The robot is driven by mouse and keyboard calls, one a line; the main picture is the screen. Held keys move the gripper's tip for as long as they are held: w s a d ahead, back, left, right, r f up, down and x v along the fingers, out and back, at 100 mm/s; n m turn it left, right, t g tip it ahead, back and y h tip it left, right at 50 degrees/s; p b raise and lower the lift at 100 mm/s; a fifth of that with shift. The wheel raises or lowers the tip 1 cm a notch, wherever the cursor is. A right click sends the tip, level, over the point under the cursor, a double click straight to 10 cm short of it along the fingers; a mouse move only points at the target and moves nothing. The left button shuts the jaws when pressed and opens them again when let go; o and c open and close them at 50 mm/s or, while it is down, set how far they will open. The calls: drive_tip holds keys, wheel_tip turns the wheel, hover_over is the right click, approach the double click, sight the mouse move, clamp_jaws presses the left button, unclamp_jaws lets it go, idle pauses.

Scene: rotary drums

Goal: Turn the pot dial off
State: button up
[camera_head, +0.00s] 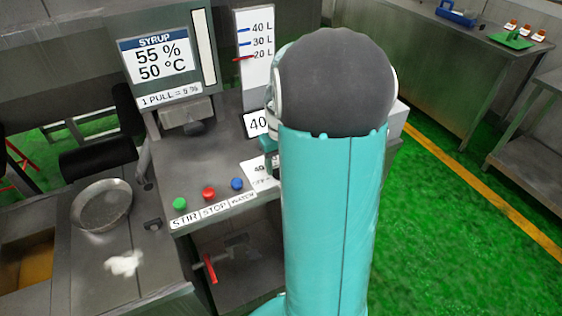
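The pot dial cannot be made out. My teal arm covers part of the control panel (205,163). White labels marked 40 show at the arm's left edge, an upright one (257,123) and a flatter one (260,170) with smaller unreadable print. Whether the dial sits by these labels is hidden. My gripper is not visible. A small teal piece shows left of the arm, beside the labels, but I cannot tell which part it is.
Green, red (209,192) and blue buttons line the panel front, labelled STIR, STOP, WATER. A syrup display (162,57) reads 55 % and 50 °C. A red-handled valve (211,269) sits below. A round metal pan (101,205) lies left. Green floor is clear at right.

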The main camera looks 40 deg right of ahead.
drive_tip(key=shift+w+r, duration=0.1)
drive_tip(key=o, duration=1)
wheel_tip(320, 180, up, 14)
drive_tip(key=shift+f, duration=0.15)
idle(0.3)
drive_tip(key=s+a+n+t, duration=0.1)
drive_tip(key=s+a+t, duration=0.1)
drive_tip(key=a, duration=0.7)
drive_tip(key=s+a+r+n+t, duration=0.1)
drive_tip(key=s+a, duration=0.4)
drive_tip(key=a, duration=0.4)
drive_tip(key=s+a+r+n+t, duration=0.1)
drive_tip(key=s+a, duration=0.3)
drive_tip(key=a, duration=0.5)
drive_tip(key=shift+t, duration=0.8)
